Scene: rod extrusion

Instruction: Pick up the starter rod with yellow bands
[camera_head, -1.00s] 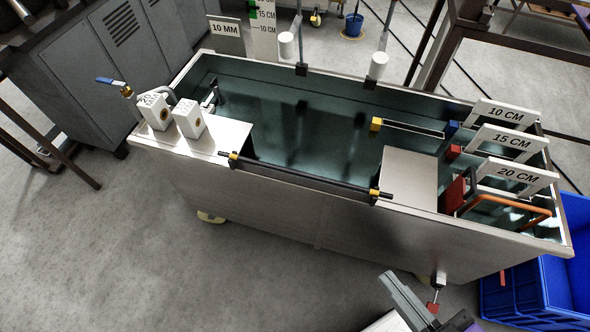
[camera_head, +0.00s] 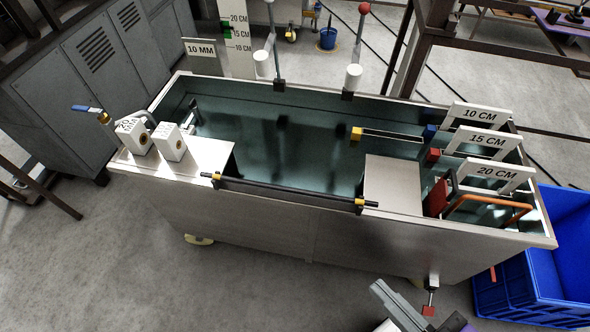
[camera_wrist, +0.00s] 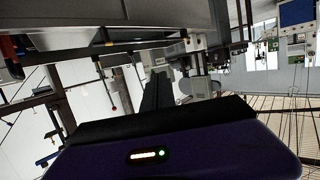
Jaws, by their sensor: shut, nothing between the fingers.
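The starter rod (camera_head: 290,191) is a long dark bar with a yellow band near each end. In the head view it lies along the near rim of the water tank (camera_head: 300,235), spanning the gap between the left metal deck and the right plate. My gripper (camera_wrist: 156,92) shows in the wrist view as dark fingers close together with nothing between them, beyond my purple wrist housing. It is apart from the rod.
White blocks (camera_head: 172,142) stand on the tank's left deck. Frames labelled 10, 15 and 20 CM (camera_head: 497,173) stand at its right end, with an orange handle (camera_head: 490,200). A blue crate (camera_head: 520,285) is at the right. A red-tipped valve (camera_head: 430,300) juts from the tank front. Floor at lower left is clear.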

